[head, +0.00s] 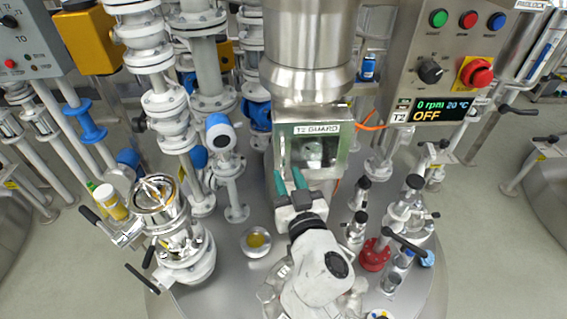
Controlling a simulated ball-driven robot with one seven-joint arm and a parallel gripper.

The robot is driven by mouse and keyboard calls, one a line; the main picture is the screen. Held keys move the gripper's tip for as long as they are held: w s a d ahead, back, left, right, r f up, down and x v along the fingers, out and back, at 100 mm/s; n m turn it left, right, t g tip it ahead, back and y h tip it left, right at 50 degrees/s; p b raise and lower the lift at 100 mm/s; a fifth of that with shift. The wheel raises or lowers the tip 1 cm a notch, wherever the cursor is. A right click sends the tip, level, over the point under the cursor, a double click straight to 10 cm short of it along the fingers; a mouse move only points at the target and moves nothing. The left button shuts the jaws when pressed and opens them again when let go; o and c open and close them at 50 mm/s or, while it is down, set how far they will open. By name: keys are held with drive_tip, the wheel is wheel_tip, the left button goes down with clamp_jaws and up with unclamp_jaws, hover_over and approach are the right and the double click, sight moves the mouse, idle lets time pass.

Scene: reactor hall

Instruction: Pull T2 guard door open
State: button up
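The T2 guard door (334,162) is a metal-framed panel with a clear window and a "T2 GUARD" label. It sits under the big steel drum-shaped housing in the middle of the head view and looks closed. My gripper (288,176) is in front of its lower left part, fingers pointing toward it. The two green fingers stand apart with a gap between them. I see nothing clearly held in the gap.
A control box (452,62) reading "0 rpm 20 °C OFF" hangs at upper right. White flanged pipes (172,104) stand close at left. A sight glass (257,241) and a red-based valve (375,254) flank my arm on the steel vessel lid. An orange cable (371,127) runs right of the door.

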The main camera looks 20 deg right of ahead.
sight(284, 169)
drive_tip(key=shift+w+d, duration=0.15)
drive_tip(key=shift+w, duration=0.95)
drive_tip(key=shift+w+d, duration=0.1)
drive_tip(key=shift+w, duration=0.95)
clamp_jaws()
